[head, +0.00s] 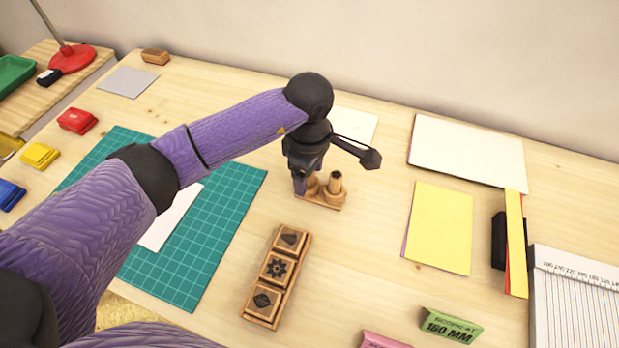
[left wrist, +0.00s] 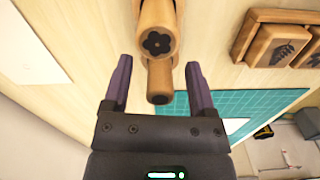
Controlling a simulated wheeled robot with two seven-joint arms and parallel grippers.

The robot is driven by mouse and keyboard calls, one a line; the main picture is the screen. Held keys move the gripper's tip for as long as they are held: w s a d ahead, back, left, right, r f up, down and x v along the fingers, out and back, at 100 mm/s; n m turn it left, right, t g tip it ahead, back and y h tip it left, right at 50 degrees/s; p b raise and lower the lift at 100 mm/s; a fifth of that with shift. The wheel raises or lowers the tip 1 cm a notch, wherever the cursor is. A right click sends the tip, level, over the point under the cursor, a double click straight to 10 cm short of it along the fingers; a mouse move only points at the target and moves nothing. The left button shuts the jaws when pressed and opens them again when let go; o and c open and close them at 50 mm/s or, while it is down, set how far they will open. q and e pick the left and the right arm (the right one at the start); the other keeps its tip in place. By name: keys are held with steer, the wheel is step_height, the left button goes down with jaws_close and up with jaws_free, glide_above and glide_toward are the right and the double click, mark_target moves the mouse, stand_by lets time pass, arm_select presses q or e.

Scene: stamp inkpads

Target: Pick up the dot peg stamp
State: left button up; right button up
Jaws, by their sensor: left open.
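In the left wrist view, a wooden peg stamp with a plain round dark dot end (left wrist: 159,98) stands between the fingers of my left gripper (left wrist: 158,66). The gripper is open and does not visibly clasp it. A wider peg stamp with a flower on its end (left wrist: 158,43) stands close beyond it. In the head view, my left gripper (head: 301,184) is down at the small wooden peg holder (head: 325,204). One peg (head: 336,183) shows clearly there; the gripper partly hides the rest. My right gripper is not in view.
A wooden tray of several block stamps (head: 275,277) lies in front of the holder. A green cutting mat (head: 215,235) lies to the left, with red (head: 77,121), yellow (head: 40,156) and blue (head: 10,195) inkpads beyond. Yellow paper (head: 440,228) lies right; bare table separates it from the holder.

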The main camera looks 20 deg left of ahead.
arm_select(q)
steer(key=shift+r, duration=0.1)
steer(key=shift+c, duration=0.4)
jaws_close()
steer(key=shift+r, duration=0.25)
step_height(320, 180, up, 9)
steer(key=p, duration=0.3)
steer(key=shift+r, duration=0.3)
steer(key=c, duration=0.6)
jaws_free()
steer(key=shift+c, duration=1.4)
jaws_close()
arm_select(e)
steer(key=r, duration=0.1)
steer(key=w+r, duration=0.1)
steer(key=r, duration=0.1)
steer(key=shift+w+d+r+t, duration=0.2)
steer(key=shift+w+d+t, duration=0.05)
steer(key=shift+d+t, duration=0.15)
